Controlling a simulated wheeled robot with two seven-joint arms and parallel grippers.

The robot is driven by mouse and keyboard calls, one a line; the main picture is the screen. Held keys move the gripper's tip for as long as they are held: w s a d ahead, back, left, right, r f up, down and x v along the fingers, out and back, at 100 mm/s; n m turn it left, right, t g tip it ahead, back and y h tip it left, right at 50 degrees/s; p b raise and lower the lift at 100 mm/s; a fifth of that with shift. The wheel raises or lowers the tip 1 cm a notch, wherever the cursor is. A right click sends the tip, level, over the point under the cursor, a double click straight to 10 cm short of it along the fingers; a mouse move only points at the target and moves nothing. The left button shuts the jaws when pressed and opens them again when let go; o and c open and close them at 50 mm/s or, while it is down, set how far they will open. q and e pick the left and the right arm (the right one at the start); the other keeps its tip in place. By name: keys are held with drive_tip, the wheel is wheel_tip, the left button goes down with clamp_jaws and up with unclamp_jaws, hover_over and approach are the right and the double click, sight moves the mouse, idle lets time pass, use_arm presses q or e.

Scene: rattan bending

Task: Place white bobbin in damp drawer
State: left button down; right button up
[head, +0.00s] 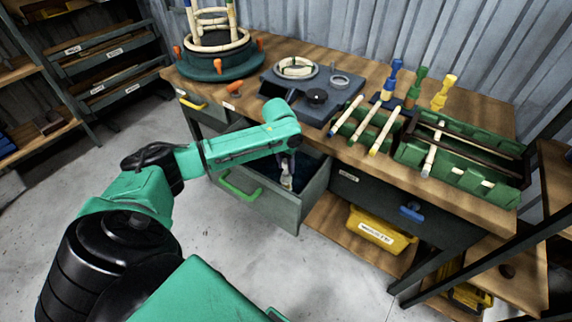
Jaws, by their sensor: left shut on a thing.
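My left gripper (287,165) reaches over the open drawer (277,212) under the workbench. It is shut on the white bobbin (287,182), which hangs upright in or just above the drawer's dark interior; I cannot tell whether it touches the bottom. The drawer is grey with a green handle (240,187) and is pulled out toward me. My forearm hides part of its left side. My right gripper is not in view.
Blue, green and yellow bobbins (441,92) stand at the bench's back. A green rack (459,158) and rattan rods lie on the bench (345,78). A yellow bin (380,230) sits on the shelf below. Grey floor is clear in front.

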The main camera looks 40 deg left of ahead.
sight(283, 183)
use_arm(q)
drive_tip(key=c, duration=0.6)
unclamp_jaws()
drive_tip(key=shift+o, duration=0.2)
wheel_tip(283, 183, up, 12)
drive_tip(key=s+p, duration=0.1)
drive_tip(key=shift+s, duration=0.4)
drive_tip(key=shift+s+f, duration=0.1)
